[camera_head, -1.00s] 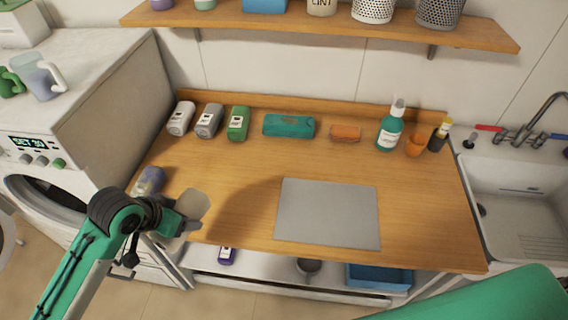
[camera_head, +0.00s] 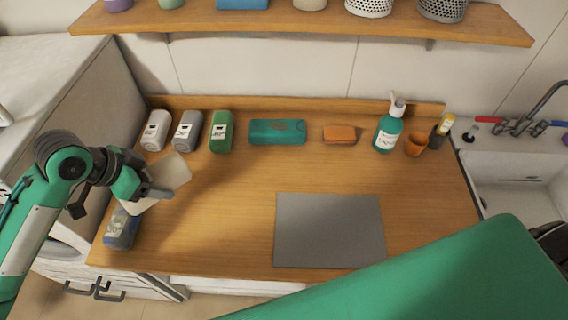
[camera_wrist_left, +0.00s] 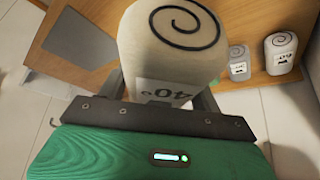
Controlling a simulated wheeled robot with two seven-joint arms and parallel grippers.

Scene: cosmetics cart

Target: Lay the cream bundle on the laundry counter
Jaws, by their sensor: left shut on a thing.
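The cream bundle (camera_head: 168,182) shows above the left part of the wooden laundry counter (camera_head: 225,225) in the head view. My left gripper (camera_head: 158,190) is shut on it. In the left wrist view the cream bundle (camera_wrist_left: 172,45) sits between the fingers, with a dark spiral on its end and a label reading 40°. It appears held above the counter; the exact gap cannot be told. A grey mat (camera_head: 328,230) lies flat on the counter, bare. My right arm crosses the lower right; its gripper is not in view.
White (camera_head: 156,130), grey (camera_head: 187,131) and green (camera_head: 220,131) labelled bundles stand at the back left. A teal bundle (camera_head: 277,132), orange block (camera_head: 339,134), pump bottle (camera_head: 388,130) and orange cup (camera_head: 416,144) line the back. A blue-grey bundle (camera_head: 121,229) is at the front left.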

